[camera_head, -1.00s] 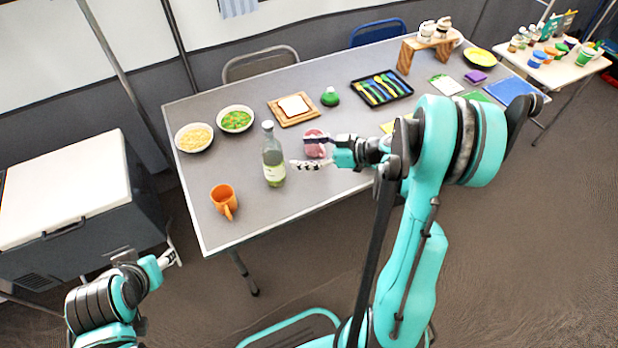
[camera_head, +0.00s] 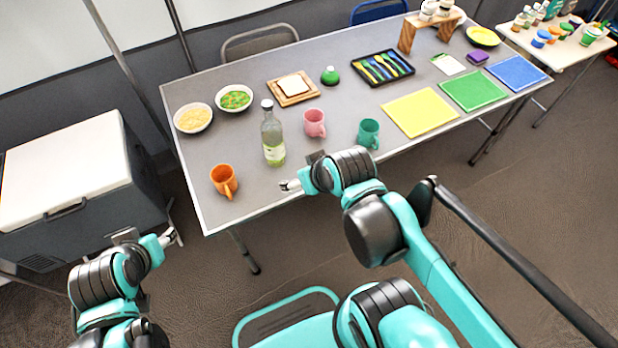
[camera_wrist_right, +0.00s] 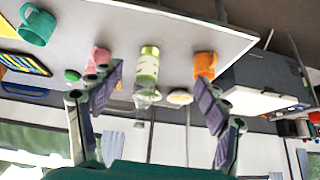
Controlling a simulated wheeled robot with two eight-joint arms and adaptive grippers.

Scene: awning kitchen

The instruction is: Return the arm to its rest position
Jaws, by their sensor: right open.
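My right arm is folded back in front of the table (camera_head: 300,207). Its gripper (camera_head: 292,186) is at the table's front edge in the head view, short of the mugs and bottle. In the right wrist view the two fingers of this right gripper (camera_wrist_right: 155,95) are spread wide with nothing held; the bottle seen between them is beyond, on the table. My left gripper (camera_head: 168,238) is low at the left, off the table and near the cooler; its fingers are too small to judge.
Near the front stand an orange mug (camera_head: 224,180), a glass bottle (camera_head: 273,140), a pink mug (camera_head: 314,123) and a teal mug (camera_head: 368,133). Yellow (camera_head: 420,111), green (camera_head: 472,91) and blue mats (camera_head: 516,72) lie to the right. A cooler (camera_head: 65,175) stands left. Floor before the table is open.

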